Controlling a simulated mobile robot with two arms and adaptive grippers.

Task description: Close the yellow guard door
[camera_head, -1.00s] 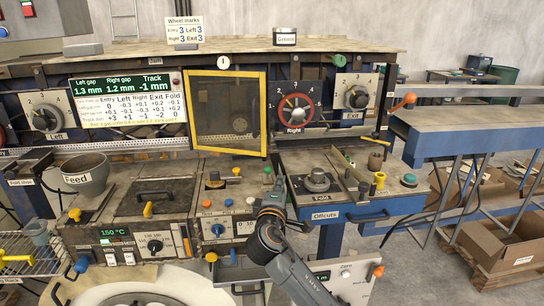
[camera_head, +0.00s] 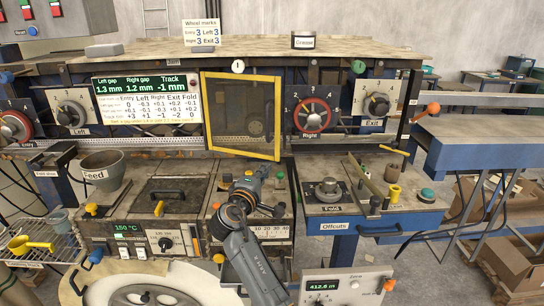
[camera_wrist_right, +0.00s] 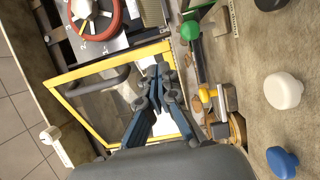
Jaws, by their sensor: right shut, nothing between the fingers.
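The yellow guard door (camera_head: 240,112) is a yellow frame around a dark see-through pane, at the middle of the machine's front. Its right edge hangs a little lower than its left; I cannot tell exactly how far it stands open. In the right wrist view the door (camera_wrist_right: 110,58) lies beyond my fingers, with a dark curved bar across it. My right gripper (camera_head: 262,171) is below the door, above the controls. In the wrist view my right gripper (camera_wrist_right: 157,72) is shut and empty, its tips overlapping the door's picture; contact is not clear. My left gripper is out of view.
The red-ringed Right dial (camera_head: 313,115) is just right of the door. The readout screen (camera_head: 146,99) is to its left. Below stand the Feed cup (camera_head: 103,172), a dark lidded box (camera_head: 175,190) and the Fold block (camera_head: 328,190). A green knob (camera_wrist_right: 190,30) shows near my fingers.

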